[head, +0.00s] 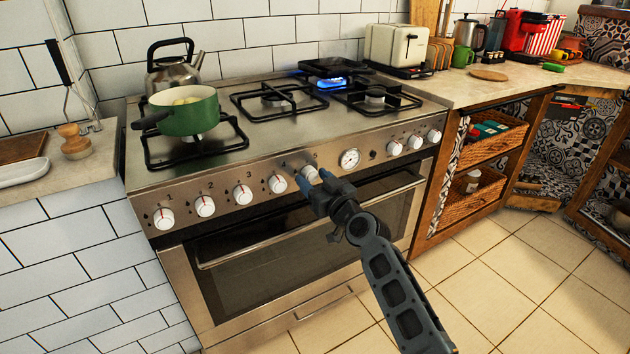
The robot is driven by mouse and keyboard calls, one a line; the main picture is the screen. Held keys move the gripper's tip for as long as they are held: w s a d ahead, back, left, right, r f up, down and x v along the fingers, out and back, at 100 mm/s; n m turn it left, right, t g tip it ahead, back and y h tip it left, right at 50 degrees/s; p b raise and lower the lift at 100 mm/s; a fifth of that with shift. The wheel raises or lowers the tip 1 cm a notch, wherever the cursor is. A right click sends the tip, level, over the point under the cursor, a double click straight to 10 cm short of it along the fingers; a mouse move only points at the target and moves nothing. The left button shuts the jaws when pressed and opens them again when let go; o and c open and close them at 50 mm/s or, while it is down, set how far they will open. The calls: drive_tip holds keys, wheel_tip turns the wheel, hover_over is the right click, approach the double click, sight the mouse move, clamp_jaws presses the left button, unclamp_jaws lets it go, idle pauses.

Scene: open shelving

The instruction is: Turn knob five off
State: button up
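Knob five (309,172) is a white and silver knob on the stove's front panel, below the printed 5 and left of the round dial. My gripper (313,177) is at this knob, with one blue-tipped finger on its left and one on its right. The knob shows between the fingers, but I cannot tell whether they press on it. Its pointer mark is not clear. A blue flame (326,83) burns at the back burner, right of the middle.
Knob four (277,183) is close to the left of my gripper, and the dial (349,159) is close to the right. The oven handle (310,222) runs below. A green pot (190,112) and a kettle (172,72) stand on the left burners.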

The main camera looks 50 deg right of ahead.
drive_tip(key=c, duration=0.8)
drive_tip(key=shift+c, duration=0.2)
